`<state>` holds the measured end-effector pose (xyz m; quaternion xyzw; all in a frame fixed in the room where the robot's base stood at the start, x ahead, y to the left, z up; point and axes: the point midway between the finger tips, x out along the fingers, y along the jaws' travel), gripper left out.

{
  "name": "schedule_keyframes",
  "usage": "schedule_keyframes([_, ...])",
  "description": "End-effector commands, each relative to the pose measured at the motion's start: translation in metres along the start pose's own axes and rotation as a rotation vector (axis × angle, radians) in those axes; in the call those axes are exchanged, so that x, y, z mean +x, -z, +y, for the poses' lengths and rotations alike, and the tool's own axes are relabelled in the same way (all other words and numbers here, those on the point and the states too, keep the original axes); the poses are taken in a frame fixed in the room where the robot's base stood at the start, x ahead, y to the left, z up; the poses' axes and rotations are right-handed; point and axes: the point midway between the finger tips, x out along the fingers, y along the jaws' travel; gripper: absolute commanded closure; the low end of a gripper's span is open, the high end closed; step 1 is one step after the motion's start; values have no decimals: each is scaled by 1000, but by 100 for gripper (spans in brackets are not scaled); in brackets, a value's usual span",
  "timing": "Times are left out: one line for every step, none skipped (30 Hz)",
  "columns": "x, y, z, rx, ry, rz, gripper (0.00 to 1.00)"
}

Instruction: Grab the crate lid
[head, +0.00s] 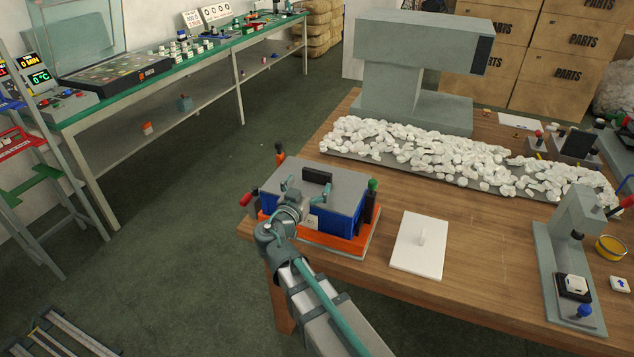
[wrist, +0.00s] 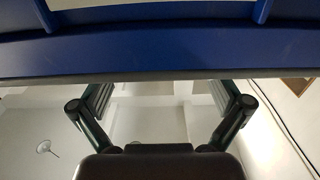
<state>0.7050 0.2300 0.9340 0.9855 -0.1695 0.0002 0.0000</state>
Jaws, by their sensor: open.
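The blue crate (head: 338,222) stands in an orange base (head: 343,244) at the table's near left corner. A flat grey lid (head: 346,188) with a black bar handle (head: 317,177) covers it. My gripper (head: 301,191) is at the near left side of the crate, its fingers apart and nothing seen between them. My arm hides part of the crate's near side. In the wrist view the open fingers (wrist: 163,93) show below a blue crate wall (wrist: 160,50) with a thin grey edge under it. I cannot tell whether the fingers touch it.
Red, green and orange-black knobbed posts stand around the crate. A white plate (head: 418,246) with a small upright handle lies to its right. White pieces (head: 440,158) fill a long tray behind. A grey press (head: 575,250) stands at right. Bare wood (head: 485,235) lies between plate and press.

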Motion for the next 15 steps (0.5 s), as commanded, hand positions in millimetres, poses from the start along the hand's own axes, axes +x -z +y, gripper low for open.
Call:
schedule_keyframes([10,3,-1,-1,-2,-1,0])
schedule_keyframes([14,3,-1,-1,-3,-1,0])
schedule_keyframes([20,2,0,-1,-3,-1,0])
schedule_keyframes([24,2,-1,-1,-2,0,0])
schedule_keyframes([27,2,-1,-1,-2,0,0])
schedule_keyframes([31,1,0,-1,-1,0,0])
schedule_keyframes([32,1,0,-1,-1,0,0])
schedule_keyframes([34,1,0,0,-1,0,0])
schedule_keyframes([34,0,0,0,-1,0,0])
schedule_keyframes([34,0,0,0,0,0,0])
schedule_keyframes([34,0,0,0,0,0,0])
schedule_keyframes([34,0,0,0,0,0,0])
schedule_keyframes([34,0,1,0,0,0,0])
schedule_keyframes([34,0,1,0,0,0,0])
schedule_keyframes([34,0,1,0,0,0,3])
